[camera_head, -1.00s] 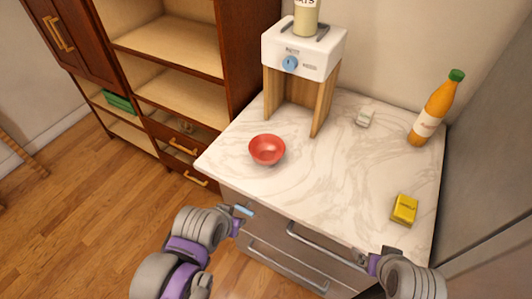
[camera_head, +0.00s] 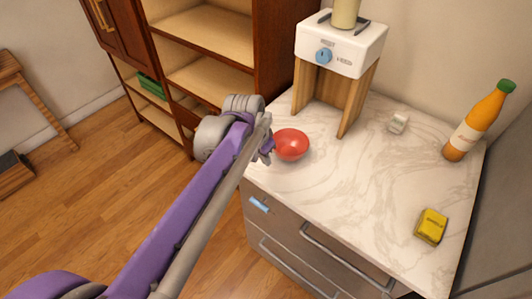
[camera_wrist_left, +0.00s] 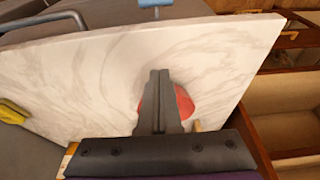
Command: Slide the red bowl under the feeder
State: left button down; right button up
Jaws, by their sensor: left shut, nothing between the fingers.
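The red bowl (camera_head: 291,146) sits on the marble counter, in front of and left of the feeder. The feeder (camera_head: 342,45) has a white top with a blue knob and stands on wooden sides, with an open space beneath. My left gripper (camera_head: 267,149) is at the bowl's left side, very close to it; I cannot tell whether they touch. In the left wrist view, the shut fingers (camera_wrist_left: 160,76) are together and empty, and cover the middle of the bowl (camera_wrist_left: 184,103). My right gripper is out of view.
A wooden shelf unit (camera_head: 210,45) is at the left. The counter between bowl and feeder is clear.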

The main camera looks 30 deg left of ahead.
pick_arm(q)
jog(key=x, duration=0.4)
jog(key=shift+f, duration=0.1)
jog(key=w, duration=0.3)
jog(key=shift+d+f, duration=0.15)
jog(key=shift+w, duration=0.6)
jog(key=shift+s, duration=0.1)
jog(key=w, duration=0.6)
jog(key=w+d+p, duration=0.1)
jog(key=w, duration=1.1)
jog(key=shift+w+d+p, duration=0.3)
jog(key=shift+d, duration=0.05)
jog(key=shift+s, duration=0.1)
